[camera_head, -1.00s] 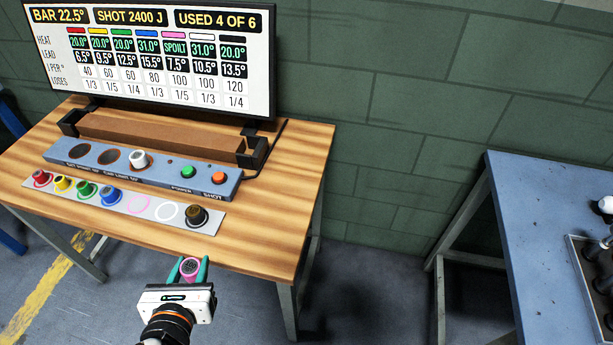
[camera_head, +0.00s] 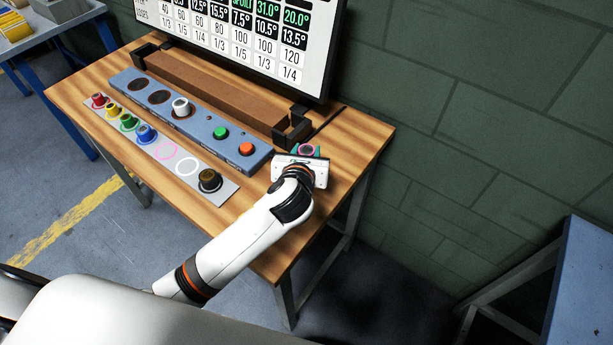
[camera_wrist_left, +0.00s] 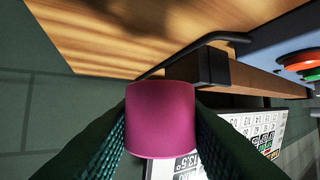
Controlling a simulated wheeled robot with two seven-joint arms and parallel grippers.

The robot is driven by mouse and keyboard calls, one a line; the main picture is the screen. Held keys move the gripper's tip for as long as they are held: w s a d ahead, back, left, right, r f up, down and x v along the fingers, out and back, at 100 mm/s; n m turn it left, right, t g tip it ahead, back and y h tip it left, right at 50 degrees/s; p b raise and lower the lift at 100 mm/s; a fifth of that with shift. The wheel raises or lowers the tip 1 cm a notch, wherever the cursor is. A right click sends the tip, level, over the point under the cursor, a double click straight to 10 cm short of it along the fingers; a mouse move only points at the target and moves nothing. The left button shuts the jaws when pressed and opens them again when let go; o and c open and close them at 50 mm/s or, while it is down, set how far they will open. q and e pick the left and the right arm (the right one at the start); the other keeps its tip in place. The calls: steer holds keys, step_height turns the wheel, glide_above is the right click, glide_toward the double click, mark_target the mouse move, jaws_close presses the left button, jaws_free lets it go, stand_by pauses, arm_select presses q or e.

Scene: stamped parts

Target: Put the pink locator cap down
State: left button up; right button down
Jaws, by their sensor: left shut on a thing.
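The pink locator cap (camera_wrist_left: 160,118) is between the two dark green fingers of my left gripper (camera_wrist_left: 160,135), which is shut on it. I cannot tell whether the cap touches the tabletop. A pink ring outline (camera_head: 165,149) on the pale strip (camera_head: 218,184) stands empty. My right gripper is not in view.
A blue-grey panel (camera_head: 203,125) holds a white cap (camera_head: 181,107), green and orange buttons. A brown bar (camera_head: 215,90) lies between black brackets, below the screen (camera_head: 270,40).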

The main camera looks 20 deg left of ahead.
arm_select(q)
steer(key=f, duration=0.3)
steer(key=shift+w+d+f, duration=0.15)
steer(key=shift+d+f, duration=0.05)
steer(key=shift+f, duration=0.1)
step_height(320, 180, down, 4)
steer(key=shift+r+b, duration=0.1)
steer(key=shift+b, duration=0.45)
steer(key=o, duration=1.1)
steer(key=v, duration=1.2)
steer(key=shift+r+p, duration=0.1)
steer(key=shift+p, duration=0.3)
